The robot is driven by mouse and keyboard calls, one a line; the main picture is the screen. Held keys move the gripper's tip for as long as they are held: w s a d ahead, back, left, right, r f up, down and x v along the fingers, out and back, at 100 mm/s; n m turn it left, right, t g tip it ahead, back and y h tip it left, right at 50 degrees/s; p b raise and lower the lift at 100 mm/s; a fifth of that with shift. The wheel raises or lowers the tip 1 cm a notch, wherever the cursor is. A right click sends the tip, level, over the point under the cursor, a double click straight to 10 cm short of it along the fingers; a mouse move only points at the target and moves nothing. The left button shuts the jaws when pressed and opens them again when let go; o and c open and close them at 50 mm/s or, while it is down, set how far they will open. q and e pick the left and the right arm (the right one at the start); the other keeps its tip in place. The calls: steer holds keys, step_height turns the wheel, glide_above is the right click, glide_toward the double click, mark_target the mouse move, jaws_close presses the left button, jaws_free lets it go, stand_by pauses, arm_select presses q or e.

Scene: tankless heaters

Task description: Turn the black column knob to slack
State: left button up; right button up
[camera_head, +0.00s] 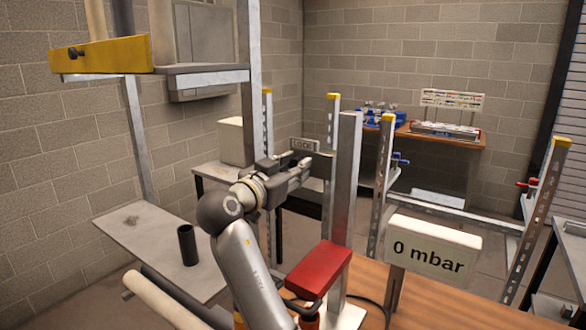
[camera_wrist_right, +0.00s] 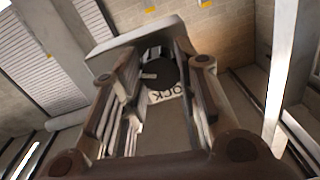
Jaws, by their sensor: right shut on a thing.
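My right gripper (camera_head: 290,168) reaches in from the bottom of the head view, next to the grey metal column (camera_head: 346,190). In the right wrist view its fingers (camera_wrist_right: 157,95) are on either side of the black knob (camera_wrist_right: 157,70) and shut on it. Fingers cover part of the knob, and the head view does not show it clearly. A small label (camera_head: 304,145) stands just behind the gripper; in the wrist view its letters (camera_wrist_right: 165,97) read "OCK", partly covered. My left gripper is not in view.
A red box (camera_head: 318,269) sits at the column's foot. A white display (camera_head: 432,250) reading "0 mbar" stands to the right. Perforated uprights (camera_head: 384,165) with yellow caps stand around. A black cylinder (camera_head: 187,245) stands on a grey shelf at left.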

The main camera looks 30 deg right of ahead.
steer(key=n+p, duration=0.2)
steer(key=n, duration=0.4)
steer(key=shift+r, duration=0.15)
steer(key=n+p, duration=0.4)
steer(key=n, duration=0.1)
steer(key=shift+r, duration=0.1)
steer(key=n+p, duration=0.4)
steer(key=n, duration=0.1)
steer(key=shift+g, duration=0.4)
steer(key=shift+n+p, duration=1.65)
steer(key=shift+n, duration=0.15)
steer(key=shift+f, duration=0.2)
steer(key=o, duration=1)
steer(key=shift+w+a, duration=0.1)
